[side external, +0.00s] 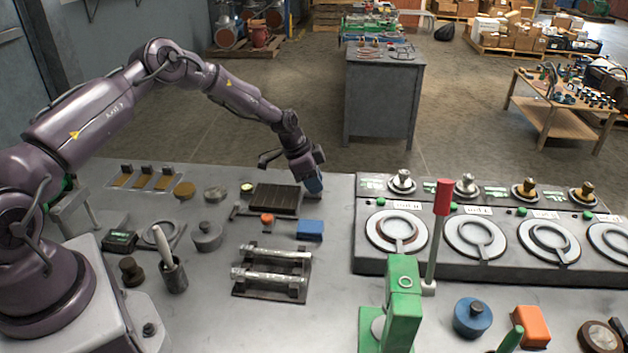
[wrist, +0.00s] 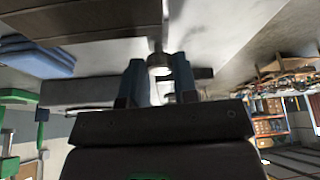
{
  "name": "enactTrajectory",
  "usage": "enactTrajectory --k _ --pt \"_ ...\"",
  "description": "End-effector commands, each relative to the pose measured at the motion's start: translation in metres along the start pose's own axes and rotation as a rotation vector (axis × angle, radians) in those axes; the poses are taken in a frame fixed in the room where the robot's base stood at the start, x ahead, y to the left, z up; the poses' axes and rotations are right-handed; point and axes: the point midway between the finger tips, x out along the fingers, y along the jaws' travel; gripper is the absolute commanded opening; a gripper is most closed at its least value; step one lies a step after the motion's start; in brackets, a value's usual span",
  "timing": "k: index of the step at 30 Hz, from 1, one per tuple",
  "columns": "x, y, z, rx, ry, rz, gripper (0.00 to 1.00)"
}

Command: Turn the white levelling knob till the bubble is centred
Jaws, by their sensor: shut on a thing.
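My gripper (side external: 313,188) is at the right edge of a dark ribbed plate (side external: 275,199), pointing down with its blue fingers low near the bench. In the wrist view my gripper (wrist: 160,76) is shut on the white knob (wrist: 159,70), with one finger on each side of it. The knob is hidden behind the fingers in the side view. A small round pale yellow-green disc (side external: 246,187) sits at the plate's left corner and may be the bubble level. It is too small to show where a bubble lies.
An orange knob (side external: 267,217) and a blue block (side external: 310,230) lie in front of the plate. A rack with two metal bars (side external: 271,277) is nearer. A long panel with rings (side external: 480,270) and a red-handled lever (side external: 442,200) stand to the right.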

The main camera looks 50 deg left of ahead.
Motion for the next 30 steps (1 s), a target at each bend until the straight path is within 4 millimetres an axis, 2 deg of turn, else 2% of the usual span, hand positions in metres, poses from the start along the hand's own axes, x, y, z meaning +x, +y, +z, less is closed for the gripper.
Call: enactTrajectory --k 15,30 --pt "-0.0007 0.0029 -0.0011 -0.351 -0.001 -0.148 0.04" --pt "-0.0004 0.0032 -0.0006 -0.454 -0.001 -0.188 0.04"
